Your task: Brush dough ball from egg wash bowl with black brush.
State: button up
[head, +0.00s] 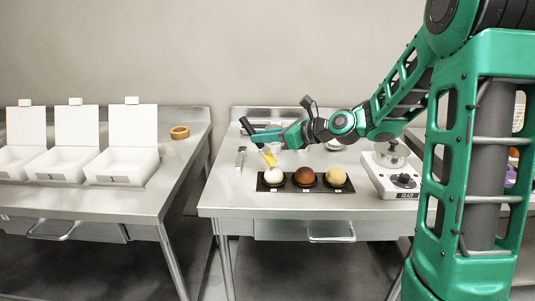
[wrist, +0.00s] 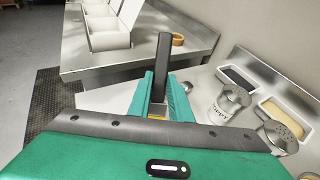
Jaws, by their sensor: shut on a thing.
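My gripper (head: 268,137) is shut on the black brush (head: 246,126). Its dark handle also stands up between the fingers in the wrist view (wrist: 163,58). Yellow bristles (head: 269,158) show below the gripper, pointing down just above and behind the pale dough ball (head: 273,174); I cannot tell whether they touch. The pale ball sits at the left of a black board (head: 304,190), beside a brown ball (head: 304,174) and a tan ball (head: 336,176). A pale round rim (head: 335,146) shows partly behind my arm; I cannot tell whether it is the egg wash bowl.
A scale (head: 388,180) with a metal vessel (head: 392,152) stands right of the board. A metal tool (head: 240,158) lies at left. Shakers (wrist: 228,101) and topping trays (wrist: 237,77) line the back. Open white boxes (head: 128,165) and a tan ring (head: 180,132) occupy the left table.

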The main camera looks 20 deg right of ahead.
jog(key=shift+f, duration=0.6)
dwell(0.7)
jog(key=shift+w+d, duration=0.1)
jog(key=shift+w+d, duration=0.2)
jog(key=shift+d, duration=0.05)
dwell(0.4)
jog(key=shift+a, duration=0.1)
jog(key=shift+s+a, duration=0.6)
jog(key=shift+s, duration=0.05)
jog(key=shift+w, duration=0.1)
jog(key=shift+w+d, duration=0.55)
jog(key=shift+d, duration=0.15)
jog(key=shift+s+a, duration=0.1)
